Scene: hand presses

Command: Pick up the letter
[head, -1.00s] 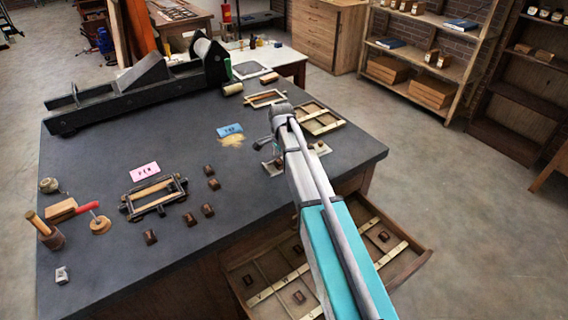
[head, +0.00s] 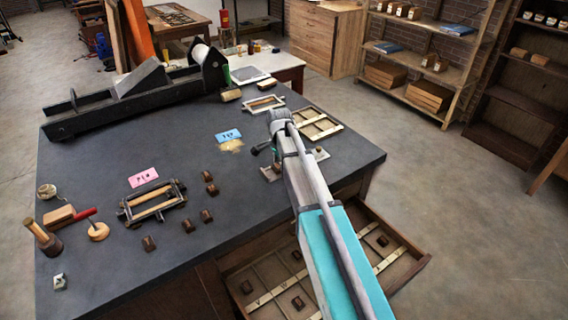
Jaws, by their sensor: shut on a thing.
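Several small dark brown letter blocks (head: 206,215) lie on the dark bench top (head: 110,180), to the right of and below a small dark frame (head: 153,203) with pale wooden bars. More letter blocks (head: 297,255) lie in the open drawer (head: 345,248) below the bench edge. My gripper (head: 268,155) is low over the right side of the bench, at a small pale plate (head: 318,155). My arm hides most of the gripper and that plate. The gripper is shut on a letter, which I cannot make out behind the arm.
A pink card (head: 143,178) and a blue card (head: 228,136) lie on the bench. A long dark press (head: 130,98) stands at the back. A mallet (head: 42,238) and a red-handled tool (head: 88,215) are at left. The bench's middle is clear.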

